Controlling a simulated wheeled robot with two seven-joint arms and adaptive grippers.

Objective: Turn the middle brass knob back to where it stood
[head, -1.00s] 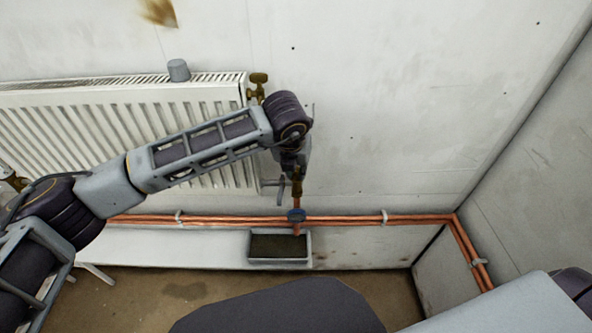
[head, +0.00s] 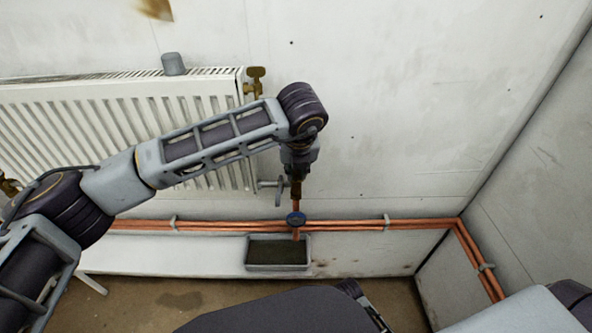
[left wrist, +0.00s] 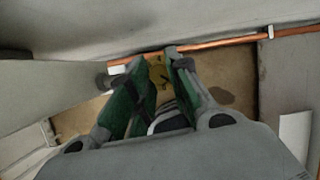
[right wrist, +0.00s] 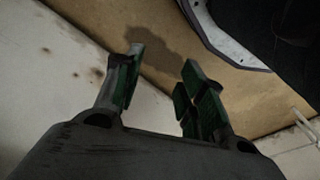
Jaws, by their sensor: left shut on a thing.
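My left gripper (head: 296,186) reaches down in front of the wall, right of the radiator's lower corner. In the left wrist view its two green-padded fingers are around a yellow brass knob (left wrist: 158,75) with dark marks on its face. The gripper is shut on it; the fingers and wrist hide most of the knob in the head view. A second brass knob (head: 255,80) is at the radiator's top right corner. A third brass piece (head: 8,184) shows at the left edge. My right gripper (right wrist: 160,60) is open and empty over the floor.
A white radiator (head: 120,120) hangs on the wall, with a grey cup-like object (head: 174,64) on top. Copper pipes (head: 345,226) run low along the wall.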

